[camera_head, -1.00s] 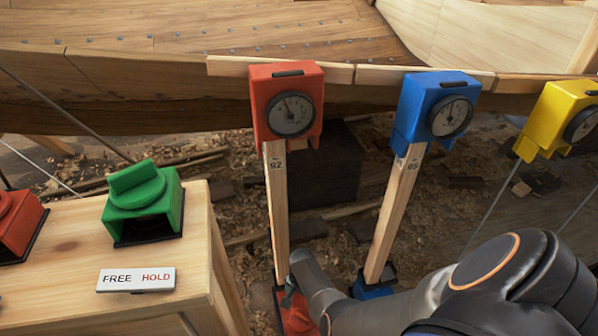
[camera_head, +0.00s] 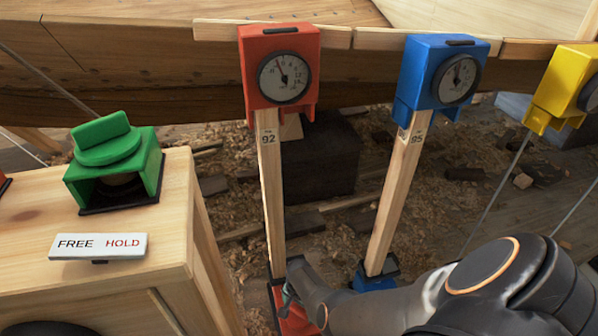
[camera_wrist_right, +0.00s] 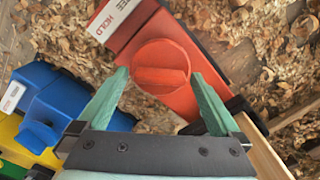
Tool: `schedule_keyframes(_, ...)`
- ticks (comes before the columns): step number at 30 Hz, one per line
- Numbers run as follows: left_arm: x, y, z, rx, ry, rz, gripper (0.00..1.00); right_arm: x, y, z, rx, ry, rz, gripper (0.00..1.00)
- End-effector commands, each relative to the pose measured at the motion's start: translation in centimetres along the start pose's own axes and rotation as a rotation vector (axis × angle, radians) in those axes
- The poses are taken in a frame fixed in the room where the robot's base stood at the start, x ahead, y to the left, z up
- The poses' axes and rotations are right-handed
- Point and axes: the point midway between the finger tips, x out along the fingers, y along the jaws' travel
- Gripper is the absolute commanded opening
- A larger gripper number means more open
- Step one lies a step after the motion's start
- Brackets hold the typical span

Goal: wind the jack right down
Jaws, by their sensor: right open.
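The red jack (camera_head: 294,312) stands at the foot of a wooden post (camera_head: 271,190) under a red dial gauge (camera_head: 280,75). Most of the jack is hidden by my arm in the head view. In the right wrist view its red body (camera_wrist_right: 205,102) shows a round knob (camera_wrist_right: 160,57) with a raised grip bar, and a FREE/HOLD plate (camera_wrist_right: 108,18). My right gripper (camera_wrist_right: 160,78) is open, its green fingers on either side of the knob. I cannot tell whether they touch it. It shows small and partly hidden in the head view (camera_head: 287,293). My left gripper is not in view.
A blue jack (camera_head: 376,280) and post stand to the right, under a blue gauge (camera_head: 440,75). A yellow gauge (camera_head: 568,90) is farther right. A wooden bench (camera_head: 100,280) at left carries a green knobbed unit (camera_head: 115,165). The hull planking (camera_head: 130,70) spans the back.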

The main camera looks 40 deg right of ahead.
Motion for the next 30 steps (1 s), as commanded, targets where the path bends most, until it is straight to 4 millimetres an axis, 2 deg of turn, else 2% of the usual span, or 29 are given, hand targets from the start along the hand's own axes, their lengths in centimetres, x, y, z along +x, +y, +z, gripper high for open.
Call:
schedule_keyframes(4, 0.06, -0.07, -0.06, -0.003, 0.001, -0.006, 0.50, -0.05, -0.02, -0.02, 0.000, 0.000, 0.000, 0.98)
schedule_keyframes(23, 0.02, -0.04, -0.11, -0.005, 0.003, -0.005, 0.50, -0.04, -0.01, 0.01, 0.000, 0.000, 0.000, 0.27)
schedule_keyframes(24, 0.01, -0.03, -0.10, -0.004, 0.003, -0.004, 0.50, -0.04, -0.01, 0.01, 0.000, 0.000, 0.000, 0.24)
schedule_keyframes(30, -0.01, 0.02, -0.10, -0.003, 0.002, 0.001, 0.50, -0.04, 0.00, 0.01, -0.015, 0.000, 0.000, 0.24)
